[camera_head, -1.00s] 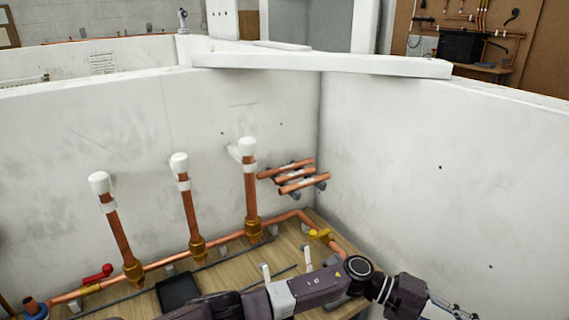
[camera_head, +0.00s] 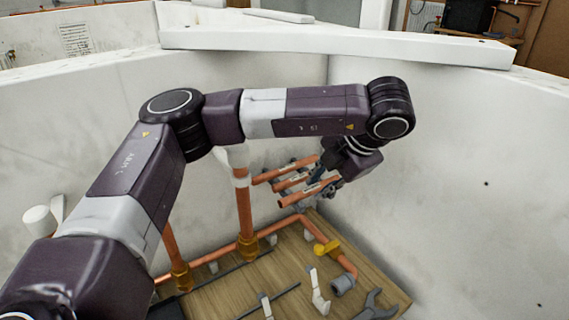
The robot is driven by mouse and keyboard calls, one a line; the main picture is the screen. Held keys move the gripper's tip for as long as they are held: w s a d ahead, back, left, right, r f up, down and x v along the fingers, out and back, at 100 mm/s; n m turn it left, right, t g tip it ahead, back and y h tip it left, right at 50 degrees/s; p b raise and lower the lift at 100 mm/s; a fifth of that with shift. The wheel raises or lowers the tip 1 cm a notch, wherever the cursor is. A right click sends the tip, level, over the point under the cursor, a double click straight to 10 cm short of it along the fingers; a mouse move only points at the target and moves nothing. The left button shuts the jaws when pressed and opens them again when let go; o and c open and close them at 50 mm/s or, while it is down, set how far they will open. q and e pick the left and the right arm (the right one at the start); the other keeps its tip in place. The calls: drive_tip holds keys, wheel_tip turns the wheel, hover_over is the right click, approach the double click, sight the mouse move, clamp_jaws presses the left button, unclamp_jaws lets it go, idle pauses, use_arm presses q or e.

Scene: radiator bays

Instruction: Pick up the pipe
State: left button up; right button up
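Several short copper pipes (camera_head: 298,200) lie side by side on grey wall holders near the corner. My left arm comes in from the left and reaches over the board. Its gripper (camera_head: 325,183) points down at the right ends of these pipes, very close to them. The fingers are small and dark and partly hidden by my wrist, so I cannot tell whether they touch a pipe or are open. My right gripper does not show.
Upright copper pipes (camera_head: 244,210) with white caps rise from a horizontal copper run with a yellow-handled valve (camera_head: 327,249). A wrench (camera_head: 377,306) and white clips (camera_head: 318,290) lie on the wooden board (camera_head: 225,297). White walls close in the corner; a white beam (camera_head: 340,45) spans above.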

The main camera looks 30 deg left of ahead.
sight(285, 168)
use_arm(q)
drive_tip(key=w+a+p, duration=0.1)
drive_tip(key=a, duration=0.1)
drive_tip(key=w+a, duration=0.1)
drive_tip(key=a, duration=0.2)
drive_tip(key=w+a+p, duration=0.1)
drive_tip(key=a, duration=0.2)
drive_tip(key=shift+p, duration=0.35)
drive_tip(key=shift+w+a+r, duration=0.15)
drive_tip(key=shift+w+a, duration=0.05)
drive_tip(key=shift+a, duration=0.05)
drive_tip(key=shift+w+a+p, duration=0.25)
drive_tip(key=shift+a+p, duration=0.1)
drive_tip(key=shift+a, duration=0.25)
drive_tip(key=shift+w+a+p, duration=0.2)
drive_tip(key=shift+a+p, duration=0.1)
drive_tip(key=shift+a, duration=0.25)
drive_tip(key=x, duration=0.3)
drive_tip(key=shift+d, duration=0.15)
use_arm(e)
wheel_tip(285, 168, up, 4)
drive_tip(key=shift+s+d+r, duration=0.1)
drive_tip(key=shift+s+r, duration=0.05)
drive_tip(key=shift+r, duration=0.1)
use_arm(q)
drive_tip(key=shift+c, duration=0.7)
clamp_jaws()
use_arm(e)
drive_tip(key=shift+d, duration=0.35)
